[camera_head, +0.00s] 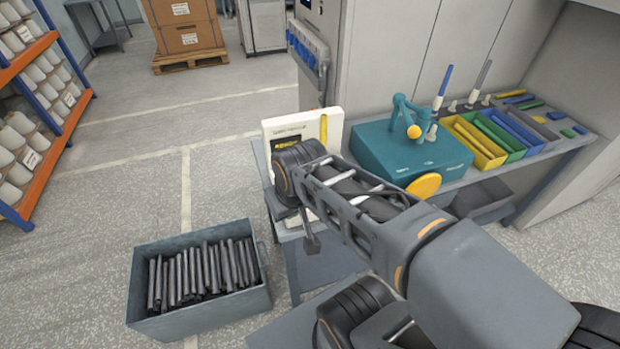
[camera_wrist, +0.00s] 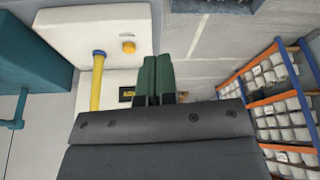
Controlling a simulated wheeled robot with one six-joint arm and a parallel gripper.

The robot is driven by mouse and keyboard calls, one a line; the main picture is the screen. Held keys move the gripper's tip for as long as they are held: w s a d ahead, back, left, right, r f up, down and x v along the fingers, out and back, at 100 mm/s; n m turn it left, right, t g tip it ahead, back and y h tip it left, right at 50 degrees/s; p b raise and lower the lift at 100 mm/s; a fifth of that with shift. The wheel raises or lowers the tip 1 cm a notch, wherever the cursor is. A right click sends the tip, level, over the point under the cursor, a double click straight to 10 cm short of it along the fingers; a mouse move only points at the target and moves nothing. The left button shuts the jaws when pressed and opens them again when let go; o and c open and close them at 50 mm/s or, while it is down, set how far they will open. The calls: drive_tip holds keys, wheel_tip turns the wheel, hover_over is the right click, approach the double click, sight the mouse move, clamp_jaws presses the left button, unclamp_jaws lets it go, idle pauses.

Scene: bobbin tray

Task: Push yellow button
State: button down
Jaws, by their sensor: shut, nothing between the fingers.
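The yellow button (camera_wrist: 128,47) is a small round knob on the face of a white device (camera_wrist: 65,35) in the wrist view. The same white device (camera_head: 273,128) shows in the head view, partly behind my arm; I cannot make out the button there. A yellow tube with a blue end (camera_wrist: 97,85) runs along the device beside the button. My gripper (camera_wrist: 157,60) has two green fingers, closed together and empty. Their tips appear to the right of and a little below the button in the wrist view, seemingly apart from it.
A teal machine (camera_head: 375,150) with a yellow ball and a yellow disc stands right of the white device on the bench. Yellow, green and blue trays (camera_head: 473,140) sit farther right. A grey bin of dark rods (camera_head: 225,303) is on the floor. A bobbin rack (camera_head: 45,90) stands left.

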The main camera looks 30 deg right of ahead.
idle(0.3)
drive_tip(key=w+d+f+m+y, duration=0.1)
drive_tip(key=w+d+m+y, duration=0.3)
drive_tip(key=w+m, duration=0.3)
drive_tip(key=w+d+f+m+y, duration=0.1)
drive_tip(key=w+d+m+y, duration=0.3)
drive_tip(key=w+m, duration=0.4)
drive_tip(key=shift+w+d+f+t+p, duration=0.3)
drive_tip(key=shift+d+f+t, duration=0.1)
drive_tip(key=shift+d, duration=0.5)
drive_tip(key=shift+s+f, duration=0.1)
wheel_tip(320, 180, down, 9)
drive_tip(key=b, duration=0.7)
drive_tip(key=shift+r, duration=0.2)
drive_tip(key=shift+f, duration=0.15)
idle(0.6)
drive_tip(key=shift+f, duration=0.25)
